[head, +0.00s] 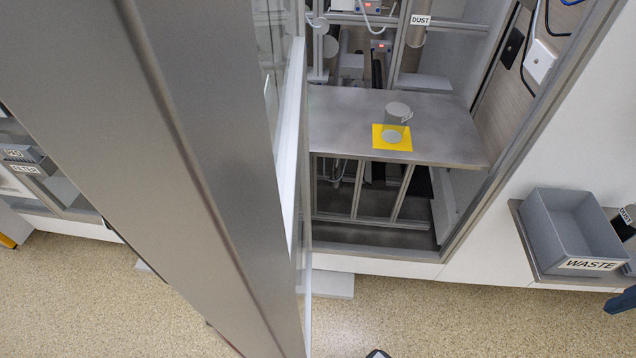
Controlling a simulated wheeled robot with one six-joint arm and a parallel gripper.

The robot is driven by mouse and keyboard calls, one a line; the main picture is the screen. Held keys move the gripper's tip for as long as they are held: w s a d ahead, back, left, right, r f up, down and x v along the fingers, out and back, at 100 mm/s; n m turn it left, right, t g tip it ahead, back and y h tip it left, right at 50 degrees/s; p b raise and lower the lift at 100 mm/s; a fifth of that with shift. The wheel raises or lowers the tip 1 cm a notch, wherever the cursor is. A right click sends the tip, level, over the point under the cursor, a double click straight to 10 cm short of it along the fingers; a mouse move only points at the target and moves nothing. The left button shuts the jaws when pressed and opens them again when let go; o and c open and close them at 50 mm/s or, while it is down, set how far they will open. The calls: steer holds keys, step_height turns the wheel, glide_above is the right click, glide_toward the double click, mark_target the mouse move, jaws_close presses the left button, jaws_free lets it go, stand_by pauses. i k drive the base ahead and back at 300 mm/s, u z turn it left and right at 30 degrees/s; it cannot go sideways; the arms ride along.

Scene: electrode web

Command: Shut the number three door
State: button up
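A door (180,160) with a wide grey metal frame stands open, swung out from the cabinet towards me. It fills much of the left and centre of the head view. A glass pane and a white edge strip (289,145) show along its right side. No number is readable on it, so I cannot tell whether it is door three. The cabinet opening (415,254) to its right is uncovered. My gripper is not recognisable in this view. A small dark piece at the bottom edge is too cut off to identify.
Inside the cabinet, a metal shelf (340,120) bears a yellow square (380,146) and a grey cylinder (398,112). A grey bin marked WASTE (560,225) sits on a ledge at the right. Speckled floor (440,320) is clear in front of the opening.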

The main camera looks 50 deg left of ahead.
mark_target(158, 113)
steer(key=z, duration=0.2)
steer(key=k, duration=1.25)
steer(key=u, duration=1.1)
steer(key=k, duration=0.35)
steer(key=z, duration=0.95)
steer(key=k, duration=1.25)
steer(key=u, duration=1.3)
steer(key=i, duration=0.5)
